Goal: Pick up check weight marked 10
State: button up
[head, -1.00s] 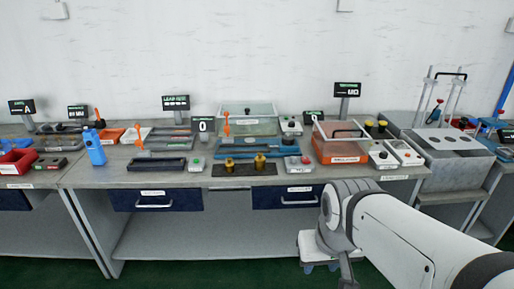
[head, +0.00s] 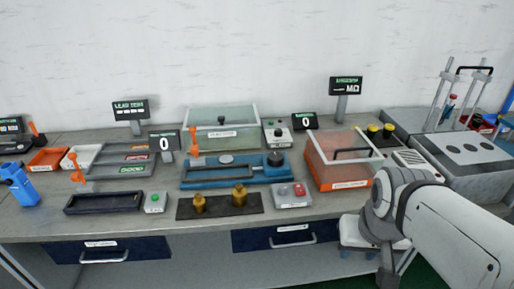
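Two brass check weights stand upright on a dark mat (head: 219,207) near the front edge of the bench. The left weight (head: 198,204) and the right weight (head: 240,196) look alike, and no mark can be read on either. My gripper's fingers are out of view. Nothing touches the weights.
A blue fixture (head: 235,173) lies behind the weights. A black tray (head: 103,202) and a green-button box (head: 156,202) stand left, a grey red-button box (head: 291,195) right. An orange bin with a clear cover (head: 338,160) stands farther right, with two yellow-topped black items (head: 380,132) behind it.

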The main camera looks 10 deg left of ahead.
aim_at(239, 194)
jog(key=u, duration=0.35)
jog(key=i, duration=0.85)
jog(key=u, duration=0.75)
